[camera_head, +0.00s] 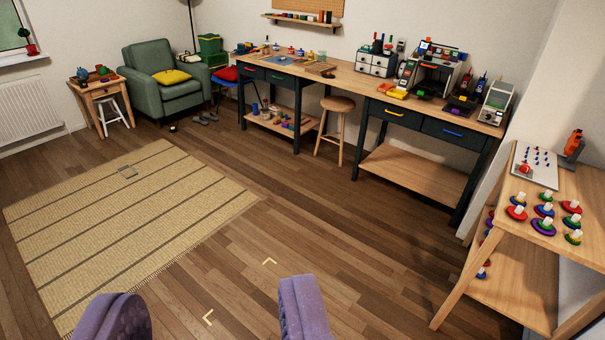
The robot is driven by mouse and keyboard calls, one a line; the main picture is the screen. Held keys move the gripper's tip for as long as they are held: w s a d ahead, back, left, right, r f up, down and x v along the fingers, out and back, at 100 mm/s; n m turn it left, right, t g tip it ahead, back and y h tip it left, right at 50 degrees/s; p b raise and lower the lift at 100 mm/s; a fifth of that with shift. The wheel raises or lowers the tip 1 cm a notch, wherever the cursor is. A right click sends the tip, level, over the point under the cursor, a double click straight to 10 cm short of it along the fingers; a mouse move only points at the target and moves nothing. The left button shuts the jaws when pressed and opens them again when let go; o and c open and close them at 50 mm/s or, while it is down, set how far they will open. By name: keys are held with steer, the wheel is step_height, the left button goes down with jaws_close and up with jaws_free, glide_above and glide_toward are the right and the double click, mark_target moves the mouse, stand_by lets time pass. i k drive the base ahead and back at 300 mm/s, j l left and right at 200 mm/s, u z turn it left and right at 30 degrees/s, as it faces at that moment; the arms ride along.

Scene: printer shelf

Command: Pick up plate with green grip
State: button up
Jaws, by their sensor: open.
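My gripper (208,290) shows as two purple fingers at the bottom edge. They are wide apart with only floor between them, far from the furniture. I cannot pick out a plate with a green grip for certain. Several small coloured round pieces with pale knobs stand on the wooden shelf table (518,243) at the right; one of them, a green piece (571,221), is near the right edge. Several printer-like machines (440,68) with coloured parts stand on the long workbench (340,78); their details are too small to tell.
A wooden stool (334,130) stands before the workbench. A green armchair (168,90) and a small side table (98,88) are at the back left. A straw mat (120,215) lies at left. The wooden floor (330,225) in the middle is clear.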

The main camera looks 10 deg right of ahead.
mark_target(424, 90)
steer(key=i+l+z, duration=0.2)
steer(key=i, duration=0.4)
steer(key=i+z, duration=0.2)
steer(key=i, duration=0.45)
steer(key=i+z, duration=0.15)
steer(key=i, duration=0.45)
steer(key=i+j+z, duration=0.2)
steer(key=i, duration=0.45)
steer(key=i+j+z, duration=0.2)
steer(key=i, duration=0.4)
steer(key=i+z, duration=0.1)
steer(key=i, duration=0.5)
steer(key=i+z, duration=0.1)
steer(key=i, duration=0.45)
steer(key=i+z, duration=0.1)
steer(key=i, duration=0.5)
steer(key=i+z, duration=0.15)
steer(key=i, duration=0.4)
steer(key=i+j+z, duration=0.1)
steer(key=i, duration=0.5)
steer(key=i+j+z, duration=0.1)
steer(key=i+j, duration=0.2)
steer(key=i, duration=0.25)
